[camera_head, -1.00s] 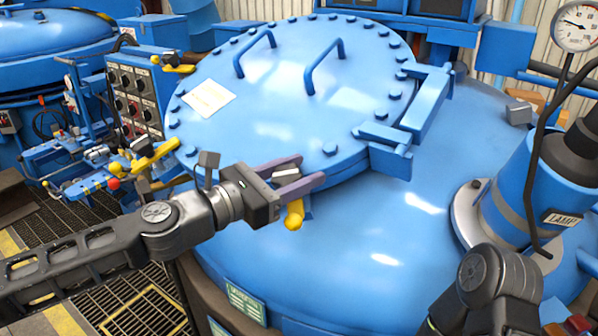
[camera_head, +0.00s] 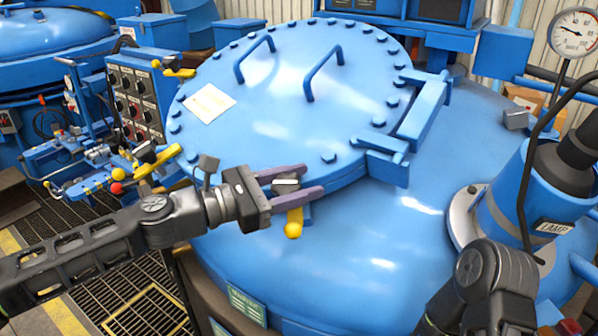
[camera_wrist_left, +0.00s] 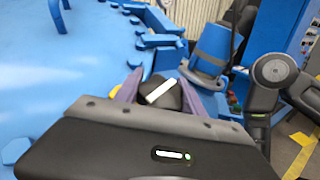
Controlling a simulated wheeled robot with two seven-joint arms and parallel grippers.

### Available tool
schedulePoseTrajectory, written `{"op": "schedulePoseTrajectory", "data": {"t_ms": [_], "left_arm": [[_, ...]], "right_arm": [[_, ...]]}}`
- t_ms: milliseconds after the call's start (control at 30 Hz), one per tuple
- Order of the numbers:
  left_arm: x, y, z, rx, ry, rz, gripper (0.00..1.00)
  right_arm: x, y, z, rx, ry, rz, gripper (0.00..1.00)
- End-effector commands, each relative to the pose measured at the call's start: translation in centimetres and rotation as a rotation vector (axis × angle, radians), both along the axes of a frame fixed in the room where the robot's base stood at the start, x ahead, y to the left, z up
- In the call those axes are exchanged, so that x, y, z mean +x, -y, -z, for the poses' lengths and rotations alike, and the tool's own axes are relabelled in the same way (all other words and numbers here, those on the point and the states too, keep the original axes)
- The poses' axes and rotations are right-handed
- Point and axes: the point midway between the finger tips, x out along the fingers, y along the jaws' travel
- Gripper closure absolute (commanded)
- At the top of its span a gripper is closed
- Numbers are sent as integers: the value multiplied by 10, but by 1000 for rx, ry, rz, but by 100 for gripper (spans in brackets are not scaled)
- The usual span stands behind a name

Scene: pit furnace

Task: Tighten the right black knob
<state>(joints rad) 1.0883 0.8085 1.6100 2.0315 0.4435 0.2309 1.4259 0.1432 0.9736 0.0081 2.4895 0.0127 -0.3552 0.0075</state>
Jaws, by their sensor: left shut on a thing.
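The black knob (camera_head: 287,183) with a pale face sits at the front edge of the round blue lid (camera_head: 300,125). A yellow ball-ended handle (camera_head: 293,230) hangs just below it. My left gripper (camera_head: 306,181) has its purple fingers on both sides of the knob and is shut on it. In the left wrist view the knob (camera_wrist_left: 172,94) shows between the fingers, with a white stripe across it. The fingers hide parts of its sides. My right gripper is out of view; only part of my right arm shows at lower right.
Another yellow-handled clamp (camera_head: 158,162) is at the lid's left edge, with a further one (camera_head: 175,68) at upper left. A blue lamp housing (camera_head: 525,195) stands at right. A control panel (camera_head: 135,100) stands at left. Blue furnace surface lies open right of the gripper.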

Motion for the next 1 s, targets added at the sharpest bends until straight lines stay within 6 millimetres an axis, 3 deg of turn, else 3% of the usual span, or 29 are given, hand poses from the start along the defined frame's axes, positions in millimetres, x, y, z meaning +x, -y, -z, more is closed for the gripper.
{"op": "schedulePoseTrajectory", "data": {"t_ms": [100,300,1000], "left_arm": [[-1,1,-5,30,22,86,94],[-4,2,-2,89,69,255,94],[-17,1,6,257,206,778,94]], "right_arm": [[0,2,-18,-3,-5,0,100],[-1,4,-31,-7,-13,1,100],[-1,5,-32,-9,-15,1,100]]}}
